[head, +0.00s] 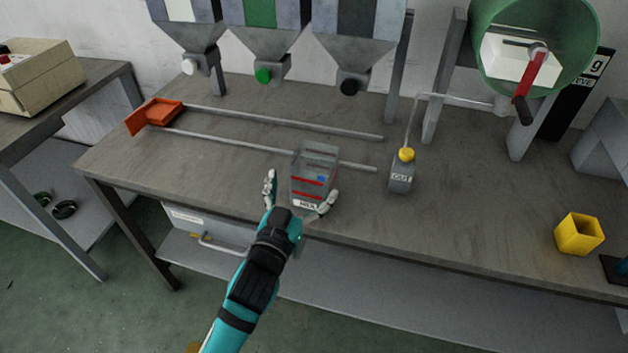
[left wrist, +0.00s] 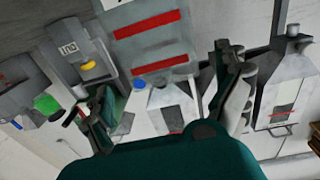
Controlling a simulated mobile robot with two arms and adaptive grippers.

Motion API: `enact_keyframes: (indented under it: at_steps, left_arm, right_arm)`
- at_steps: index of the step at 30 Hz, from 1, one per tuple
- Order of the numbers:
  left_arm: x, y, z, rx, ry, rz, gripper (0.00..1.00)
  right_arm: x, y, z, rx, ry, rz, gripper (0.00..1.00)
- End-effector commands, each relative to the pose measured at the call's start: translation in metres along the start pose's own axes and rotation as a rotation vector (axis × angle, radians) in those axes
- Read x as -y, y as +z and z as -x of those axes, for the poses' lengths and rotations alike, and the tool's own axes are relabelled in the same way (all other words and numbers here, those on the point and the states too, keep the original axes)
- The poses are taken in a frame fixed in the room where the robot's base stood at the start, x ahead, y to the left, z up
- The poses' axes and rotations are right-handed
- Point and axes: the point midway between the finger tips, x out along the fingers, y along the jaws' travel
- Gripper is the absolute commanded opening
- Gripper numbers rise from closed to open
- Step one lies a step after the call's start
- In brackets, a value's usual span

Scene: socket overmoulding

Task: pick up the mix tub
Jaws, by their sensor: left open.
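The mix tub (head: 316,160), a clear grey box with red bands and a MIX label, stands on the workbench near its front edge. In the left wrist view the tub (left wrist: 152,46) shows its red bands just beyond the fingers. My left gripper (head: 301,186) is open at the near side of the tub. One finger is left of the tub with a gap; the other is by its lower right corner. In the left wrist view the spread fingers (left wrist: 163,76) have nothing clamped between them. Contact with the tub cannot be told. My right gripper is in neither view.
The workbench (head: 230,185) carries two rails with an orange scoop-like piece (head: 158,114) at their left end. A grey bottle with a yellow cap (head: 402,173) stands right of the tub. Hoppers (head: 262,45) hang behind. A yellow cup (head: 578,234) and green drum (head: 490,25) are further right.

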Motion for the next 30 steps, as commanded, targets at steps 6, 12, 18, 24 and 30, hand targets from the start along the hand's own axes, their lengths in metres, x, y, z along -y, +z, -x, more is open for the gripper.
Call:
enact_keyframes:
  at_steps: [6, 12, 18, 24, 30]
  left_arm:
    - [0.001, 0.001, -0.022, 0.0, 0.0, -0.002, 1.0]
    - [0.0, 0.003, -0.049, 0.0, 0.001, -0.001, 1.0]
    - [0.0, 0.004, -0.054, 0.001, 0.001, 0.0, 1.0]
    - [0.0, 0.004, -0.054, 0.001, 0.001, 0.0, 0.87]
    - [0.0, 0.004, -0.053, 0.001, 0.0, 0.0, 0.61]
  right_arm:
    - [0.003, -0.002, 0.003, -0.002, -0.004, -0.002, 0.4]
    - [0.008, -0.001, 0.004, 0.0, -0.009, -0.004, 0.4]
    - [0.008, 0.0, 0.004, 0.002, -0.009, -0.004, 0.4]
    - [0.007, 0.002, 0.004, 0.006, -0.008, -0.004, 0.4]
    - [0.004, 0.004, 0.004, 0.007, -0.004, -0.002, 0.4]
